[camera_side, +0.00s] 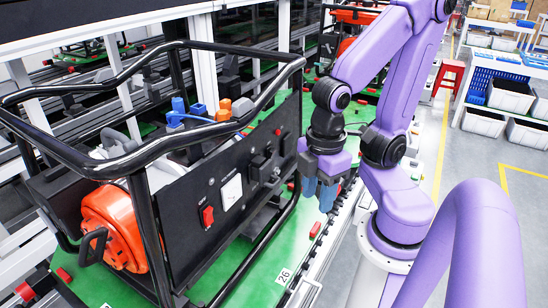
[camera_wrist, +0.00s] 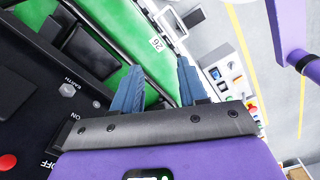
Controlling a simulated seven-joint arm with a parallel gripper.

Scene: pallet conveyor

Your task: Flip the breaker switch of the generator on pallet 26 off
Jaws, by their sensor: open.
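The generator on pallet 26 stands in a black tube frame (camera_side: 147,163) at the left in the side view. Its dark front panel (camera_side: 185,225) carries a red breaker switch (camera_side: 208,216) with an OFF label above it; which way it is set is too small to tell. The green pallet (camera_side: 255,275) bears a tag reading 26 (camera_side: 284,275), which also shows in the wrist view (camera_wrist: 156,44). My gripper (camera_side: 318,195) is open and empty, right of the panel and apart from the switch. In the wrist view its blue fingers (camera_wrist: 158,75) are spread, with ON and OFF lettering at the lower left.
A white socket cover (camera_side: 231,192) and black outlets (camera_side: 262,165) sit on the same panel. The frame's upright bars stand close to my gripper. A second generator (camera_side: 350,15) is farther back on the line. Bins (camera_side: 512,96) stand at the far right.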

